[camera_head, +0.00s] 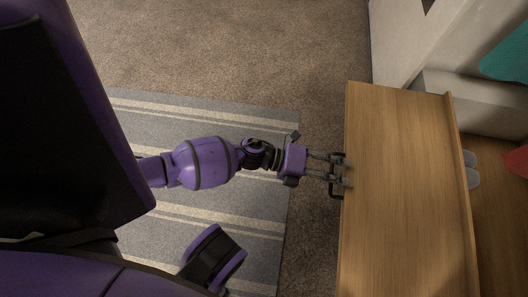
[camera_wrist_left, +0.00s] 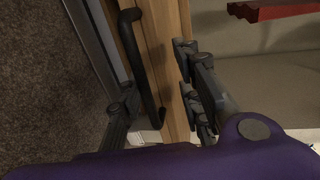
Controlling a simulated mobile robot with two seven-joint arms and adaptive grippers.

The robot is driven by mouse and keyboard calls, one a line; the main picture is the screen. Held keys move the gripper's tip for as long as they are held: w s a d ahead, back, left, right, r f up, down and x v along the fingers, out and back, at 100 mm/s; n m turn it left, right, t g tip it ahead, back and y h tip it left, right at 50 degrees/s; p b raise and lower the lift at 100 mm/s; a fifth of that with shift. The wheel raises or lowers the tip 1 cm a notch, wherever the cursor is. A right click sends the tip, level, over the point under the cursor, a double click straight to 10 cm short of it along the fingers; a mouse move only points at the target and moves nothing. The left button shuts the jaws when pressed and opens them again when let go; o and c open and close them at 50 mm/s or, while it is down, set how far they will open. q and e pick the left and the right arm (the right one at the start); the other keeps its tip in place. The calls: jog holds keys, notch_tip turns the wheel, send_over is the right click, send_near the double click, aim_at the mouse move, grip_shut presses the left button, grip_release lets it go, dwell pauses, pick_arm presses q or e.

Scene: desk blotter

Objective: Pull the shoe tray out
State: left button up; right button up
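A long light-wood panel (camera_head: 405,190) with a raised lip along its right side fills the right of the head view. I take it for the shoe tray or its front, but cannot tell which. A dark bar handle (camera_head: 333,190) sits at its left edge. The handle also shows in the left wrist view (camera_wrist_left: 137,55), against a wood strip. My left gripper (camera_head: 338,170) is at the handle. Its fingers are apart, with the handle between them in the left wrist view (camera_wrist_left: 155,95). Contact with the handle is unclear. My right gripper is out of view.
Grey shoes (camera_head: 472,177) show just beyond the lip. A teal item (camera_head: 505,58) and a red item (camera_head: 517,160) are at the far right. A pale wall or cabinet (camera_head: 398,45) stands at the top. A striped rug (camera_head: 270,220) and open carpet (camera_head: 230,50) lie left of the panel.

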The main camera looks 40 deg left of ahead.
aim_at(360, 178)
pick_arm(q)
jog(key=b+x, duration=0.2)
jog(key=x, duration=0.5)
jog(key=shift+w+d+b, duration=0.15)
jog(key=shift+w+b, duration=0.2)
jog(key=shift+w, duration=0.05)
jog(key=shift+f, duration=0.1)
